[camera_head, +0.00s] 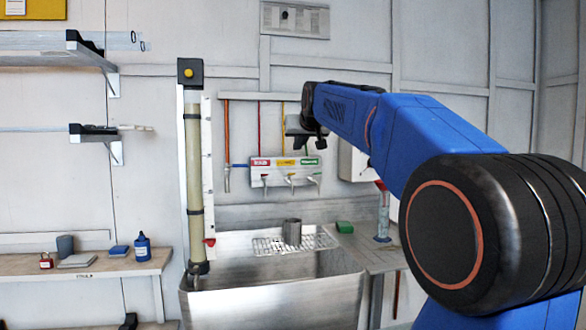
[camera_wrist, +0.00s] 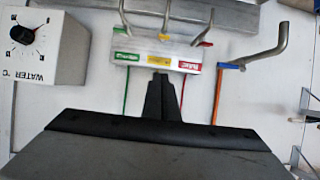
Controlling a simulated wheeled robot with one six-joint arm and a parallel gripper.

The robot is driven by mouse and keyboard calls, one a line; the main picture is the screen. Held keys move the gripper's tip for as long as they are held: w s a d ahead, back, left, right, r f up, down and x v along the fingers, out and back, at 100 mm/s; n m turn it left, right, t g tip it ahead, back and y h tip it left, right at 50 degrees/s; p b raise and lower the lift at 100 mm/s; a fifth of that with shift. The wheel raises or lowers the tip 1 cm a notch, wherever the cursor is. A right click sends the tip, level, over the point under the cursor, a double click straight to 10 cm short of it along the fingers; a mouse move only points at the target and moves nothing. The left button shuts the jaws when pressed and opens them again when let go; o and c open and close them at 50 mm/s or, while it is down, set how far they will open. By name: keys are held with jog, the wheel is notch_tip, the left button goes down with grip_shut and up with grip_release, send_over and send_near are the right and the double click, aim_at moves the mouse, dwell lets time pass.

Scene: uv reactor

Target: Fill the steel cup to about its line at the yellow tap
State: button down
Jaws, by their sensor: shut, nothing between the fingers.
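The steel cup (camera_head: 292,231) stands upright on the perforated drain rack (camera_head: 268,247) over the sink. Its line and any water in it are too small to tell. The tap panel (camera_head: 258,177) is on the wall above, with red, yellow and green labels. The yellow tap (camera_head: 291,180) is the middle one, above the cup; in the wrist view its yellow label (camera_wrist: 159,59) shows upside down. My gripper (camera_head: 312,138) is raised in front of the wall, just above the panel's right part in the picture. In the wrist view its fingers (camera_wrist: 160,78) are shut and empty.
A steel sink (camera_head: 270,300) lies below. A green sponge (camera_head: 345,227) is on the counter to its right. A tall clear tube (camera_head: 194,150) stands at left. A white water temperature box (camera_wrist: 45,47) with a dial is beside the panel. A left shelf holds a blue bottle (camera_head: 142,247).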

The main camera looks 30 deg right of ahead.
jog(key=shift+w+f, duration=0.1)
send_over(291, 174)
jog(key=f, duration=0.5)
jog(key=shift+s+d+f, duration=0.2)
jog(key=shift+s+f, duration=0.05)
jog(key=shift+f, duration=0.1)
jog(key=shift+s+f, duration=0.25)
jog(key=shift+f, duration=1)
jog(key=shift+f, duration=0.1)
jog(key=shift+s+a+f, duration=0.15)
jog(key=shift+s+f, duration=0.2)
jog(key=shift+f, duration=0.35)
dwell(4.6)
